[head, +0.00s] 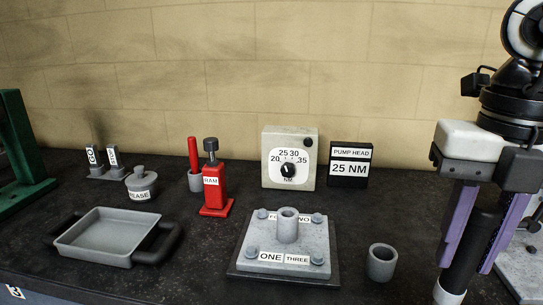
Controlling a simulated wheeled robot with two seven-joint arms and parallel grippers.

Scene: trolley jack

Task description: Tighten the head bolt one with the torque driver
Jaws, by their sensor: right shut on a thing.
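The pump head (241,262) is a light grey square plate with a short upright tube in its middle and a bolt near each corner. Head bolt one (251,252) is at the front left corner, beside the label ONE. My right gripper (472,245), with purple fingers, is at the right of the view. It is shut on the torque driver (484,225), which has a black handle and a pale lower end pointing down. The driver is to the right of the plate and apart from it. My left gripper is not in view.
A grey cup (382,263) stands between plate and driver. Behind are a torque dial box (307,165), a black 25 NM sign (349,180) and a red ram (213,191). A grey tray (80,234), grease pot (141,178) and green frame (18,150) are left.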

